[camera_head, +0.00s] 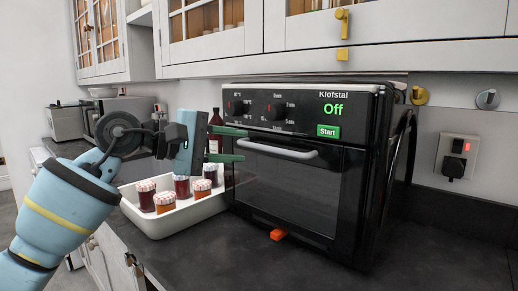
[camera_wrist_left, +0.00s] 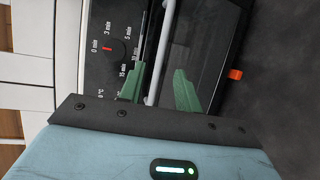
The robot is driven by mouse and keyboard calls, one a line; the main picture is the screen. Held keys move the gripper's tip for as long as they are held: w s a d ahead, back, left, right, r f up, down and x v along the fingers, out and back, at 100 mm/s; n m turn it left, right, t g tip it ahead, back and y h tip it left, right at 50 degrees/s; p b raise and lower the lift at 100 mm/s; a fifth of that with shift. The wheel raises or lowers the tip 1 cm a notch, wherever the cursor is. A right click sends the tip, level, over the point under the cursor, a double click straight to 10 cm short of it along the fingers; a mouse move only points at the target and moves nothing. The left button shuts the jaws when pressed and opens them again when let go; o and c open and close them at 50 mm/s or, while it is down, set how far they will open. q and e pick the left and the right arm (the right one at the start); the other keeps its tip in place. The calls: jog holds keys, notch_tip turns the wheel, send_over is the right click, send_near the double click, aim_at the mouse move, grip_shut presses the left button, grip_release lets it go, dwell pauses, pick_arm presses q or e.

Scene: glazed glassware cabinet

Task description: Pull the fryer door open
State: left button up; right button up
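The fryer (camera_head: 310,165) is a black countertop oven with a glass door (camera_head: 290,190). The door looks shut, and the display above it reads "Off". A light grey bar handle (camera_head: 280,151) runs across the top of the door. My left gripper (camera_head: 243,144) is open at the handle's left end, one green finger above it and one below. In the left wrist view the handle (camera_wrist_left: 164,50) passes between the parted fingers of the left gripper (camera_wrist_left: 159,82). I cannot tell whether either finger touches it. My right gripper is not in view.
A white tray (camera_head: 172,222) with several jars stands left of the fryer, below my left gripper. A dark bottle (camera_head: 215,132) is behind it. An orange piece (camera_head: 278,235) lies at the fryer's front base. Wall cabinets (camera_head: 215,30) hang above. The counter (camera_head: 440,245) at right is clear.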

aim_at(266, 149)
pick_arm(q)
jog(key=x, duration=0.6)
grip_shut()
